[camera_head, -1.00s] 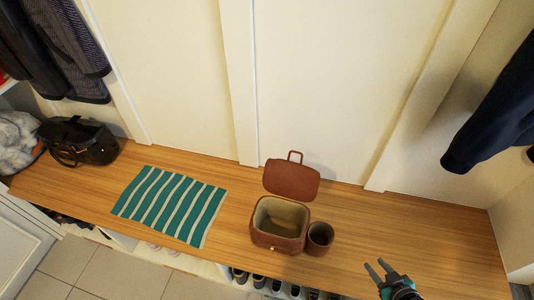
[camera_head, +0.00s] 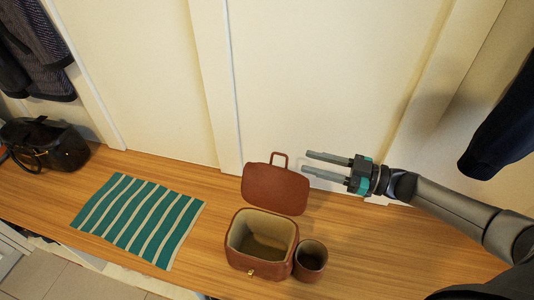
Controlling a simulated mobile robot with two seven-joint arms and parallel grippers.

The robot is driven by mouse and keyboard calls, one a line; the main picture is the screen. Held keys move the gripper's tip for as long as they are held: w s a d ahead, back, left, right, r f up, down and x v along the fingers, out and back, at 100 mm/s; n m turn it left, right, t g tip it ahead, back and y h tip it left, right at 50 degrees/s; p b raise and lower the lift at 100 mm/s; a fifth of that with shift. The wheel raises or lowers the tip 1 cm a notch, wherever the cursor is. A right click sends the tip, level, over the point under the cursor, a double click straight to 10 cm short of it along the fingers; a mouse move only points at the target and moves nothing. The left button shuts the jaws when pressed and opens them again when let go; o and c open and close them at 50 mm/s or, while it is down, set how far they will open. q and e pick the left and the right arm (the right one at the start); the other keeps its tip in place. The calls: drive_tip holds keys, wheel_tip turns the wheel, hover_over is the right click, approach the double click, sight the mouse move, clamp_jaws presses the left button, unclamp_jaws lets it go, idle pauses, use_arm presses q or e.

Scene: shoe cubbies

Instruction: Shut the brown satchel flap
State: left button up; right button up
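The brown satchel (camera_head: 252,262) stands on the wooden bench with its mouth open and its pale inside showing; it looks empty. Its flap (camera_head: 274,189) is raised at the back, with a loop handle on its upper edge and a small brass clasp on the satchel's front. My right gripper (camera_head: 305,162) is open and empty, its two fingers pointing left. In the picture it is just right of the flap's upper right corner, and I see no contact. My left gripper is not in view.
A brown cup (camera_head: 311,260) stands close against the satchel's right side. A green striped mat (camera_head: 138,220) lies to the left, and a black bag (camera_head: 44,145) sits at the far left. A dark garment (camera_head: 503,120) hangs at the right. The bench (camera_head: 215,225) is bare between mat and satchel.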

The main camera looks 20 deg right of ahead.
sight(276, 153)
drive_tip(key=b+x, duration=0.2)
drive_tip(key=x, duration=0.7)
drive_tip(key=shift+w+a, duration=0.25)
drive_tip(key=shift+w, duration=0.05)
use_arm(q)
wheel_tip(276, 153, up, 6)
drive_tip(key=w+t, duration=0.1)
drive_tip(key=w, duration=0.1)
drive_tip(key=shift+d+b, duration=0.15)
drive_tip(key=shift+b, duration=0.15)
use_arm(e)
drive_tip(key=shift+w+a, duration=0.45)
drive_tip(key=shift+a, duration=0.05)
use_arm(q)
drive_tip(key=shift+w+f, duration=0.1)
use_arm(e)
clamp_jaws()
